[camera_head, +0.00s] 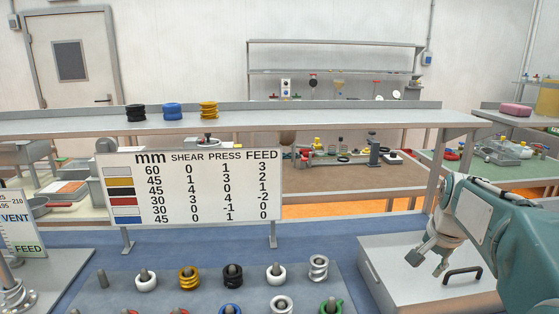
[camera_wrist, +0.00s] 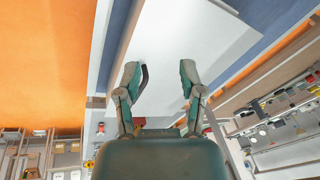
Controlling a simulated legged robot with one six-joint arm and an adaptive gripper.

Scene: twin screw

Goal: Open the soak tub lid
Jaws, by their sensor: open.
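The soak tub appears to be the pale grey box on the right of the head view, with a flat lid (camera_head: 402,285) that lies shut. A black bar handle (camera_head: 463,272) stands on the lid. My gripper (camera_head: 428,265) is open and empty over the lid, to the left of the handle in that view. In the wrist view my gripper (camera_wrist: 159,75) has its fingers spread over the white lid (camera_wrist: 165,35). A dark curved piece, likely the handle (camera_wrist: 143,78), shows just inside the left finger, partly hidden by it. I cannot tell whether they touch.
A sign board (camera_head: 190,190) stands at the middle of the blue bench. Pegs with coloured rings, such as a gold one (camera_head: 189,278), stand left of the tub. A long shelf (camera_head: 300,119) runs behind, with three ring stacks on it. My arm covers the right side.

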